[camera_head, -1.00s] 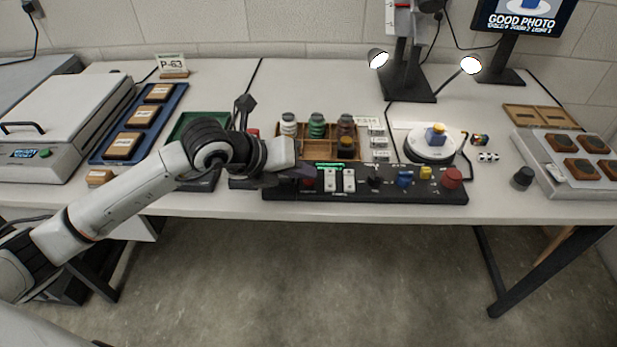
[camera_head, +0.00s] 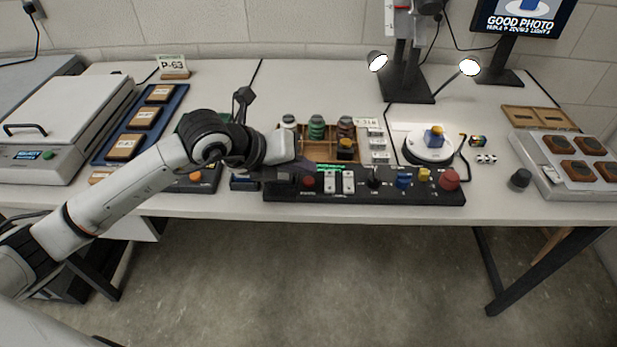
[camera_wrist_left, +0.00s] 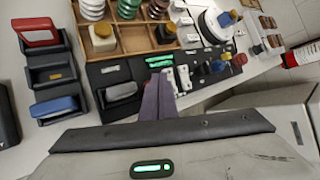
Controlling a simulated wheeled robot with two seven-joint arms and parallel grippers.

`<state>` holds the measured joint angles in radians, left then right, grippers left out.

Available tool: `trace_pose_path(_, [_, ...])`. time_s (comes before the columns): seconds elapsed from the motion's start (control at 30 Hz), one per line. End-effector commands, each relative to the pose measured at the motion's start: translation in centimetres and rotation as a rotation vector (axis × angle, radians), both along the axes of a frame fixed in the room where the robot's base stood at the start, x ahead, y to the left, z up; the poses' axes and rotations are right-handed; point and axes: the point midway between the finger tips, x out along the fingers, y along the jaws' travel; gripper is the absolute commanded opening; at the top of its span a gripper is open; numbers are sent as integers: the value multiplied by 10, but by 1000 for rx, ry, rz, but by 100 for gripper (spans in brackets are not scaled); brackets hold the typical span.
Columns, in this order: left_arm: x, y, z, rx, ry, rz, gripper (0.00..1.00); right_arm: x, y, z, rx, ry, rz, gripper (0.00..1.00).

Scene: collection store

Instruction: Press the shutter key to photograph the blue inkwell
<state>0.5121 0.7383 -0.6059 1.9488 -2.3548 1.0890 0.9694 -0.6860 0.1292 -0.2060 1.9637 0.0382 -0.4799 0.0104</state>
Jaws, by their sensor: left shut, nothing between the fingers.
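The blue inkwell (camera_head: 434,138) with a yellow top stands on the white round turntable (camera_head: 428,154) behind the black control panel (camera_head: 390,197). A wide grey key (camera_wrist_left: 122,91) sits at the panel's left end in the wrist view; I cannot read its label. My left gripper (camera_head: 298,170) is shut and empty over the panel's left part. In the wrist view its purple fingers (camera_wrist_left: 158,98) show just right of the grey key, apart from it in the picture; contact cannot be judged. The monitor (camera_head: 524,18) reads GOOD PHOTO. My right gripper is not in view.
The panel also carries white rockers (camera_head: 339,182), a blue knob (camera_head: 404,180), a yellow knob (camera_head: 425,174) and a red button (camera_head: 450,180). A wooden compartment tray (camera_head: 320,144) with jars stands behind. Small bins (camera_wrist_left: 55,75) lie left of the panel.

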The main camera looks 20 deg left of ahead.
Motion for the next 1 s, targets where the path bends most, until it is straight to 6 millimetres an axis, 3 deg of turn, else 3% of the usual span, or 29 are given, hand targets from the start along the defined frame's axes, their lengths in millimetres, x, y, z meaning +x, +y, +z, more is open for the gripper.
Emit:
trace_pose_path(0.4, [0, -1, 44, -2, -1, -1, 0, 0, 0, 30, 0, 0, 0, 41])
trace_pose_path(1.0, [0, 0, 44, -1, 0, -1, 0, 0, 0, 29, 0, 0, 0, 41])
